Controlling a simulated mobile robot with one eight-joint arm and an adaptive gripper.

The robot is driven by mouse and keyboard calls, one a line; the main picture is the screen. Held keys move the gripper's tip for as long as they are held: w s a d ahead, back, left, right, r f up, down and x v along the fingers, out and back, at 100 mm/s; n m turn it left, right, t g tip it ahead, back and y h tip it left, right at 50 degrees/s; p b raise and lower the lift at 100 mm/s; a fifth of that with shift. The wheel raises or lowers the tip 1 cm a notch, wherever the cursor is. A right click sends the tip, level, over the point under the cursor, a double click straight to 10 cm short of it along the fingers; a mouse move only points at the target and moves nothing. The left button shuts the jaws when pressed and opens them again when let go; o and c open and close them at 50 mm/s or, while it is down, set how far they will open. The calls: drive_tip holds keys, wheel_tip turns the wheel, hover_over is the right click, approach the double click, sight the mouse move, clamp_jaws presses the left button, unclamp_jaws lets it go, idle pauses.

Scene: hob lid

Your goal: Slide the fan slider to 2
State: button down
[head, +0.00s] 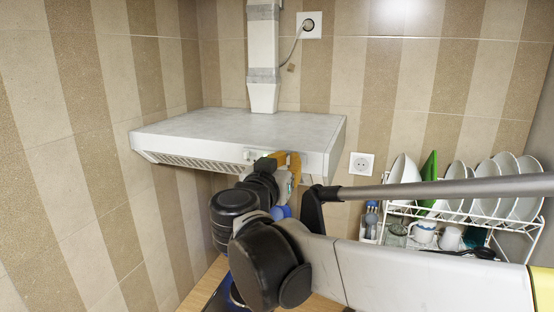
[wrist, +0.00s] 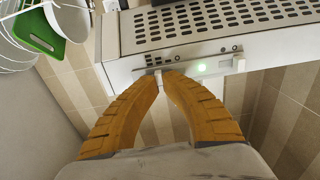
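The range hood (head: 240,135) is on the wall, and its front edge carries a control strip that also shows in the wrist view (wrist: 190,70). A small white slider knob (wrist: 159,79) is at the left part of the strip. Another white knob (wrist: 238,63) is at its right end. I cannot read which one is the fan slider or its number marks. My gripper (wrist: 163,76), with orange fingers, is at the left knob, its fingertips close together with the knob between them. In the head view my gripper (head: 279,162) is at the hood's front, and the wrist partly hides the strip.
A dish rack (head: 460,212) with plates and cups stands at the right. A wall socket (head: 361,164) is right of the hood. A duct (head: 263,60) rises from the hood's top.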

drive_tip(key=c, duration=1.5)
unclamp_jaws()
drive_tip(key=shift+w+a, duration=0.1)
drive_tip(key=shift+a, duration=0.1)
drive_tip(key=shift+c, duration=0.2)
drive_tip(key=shift+d, duration=0.1)
drive_tip(key=v, duration=1.2)
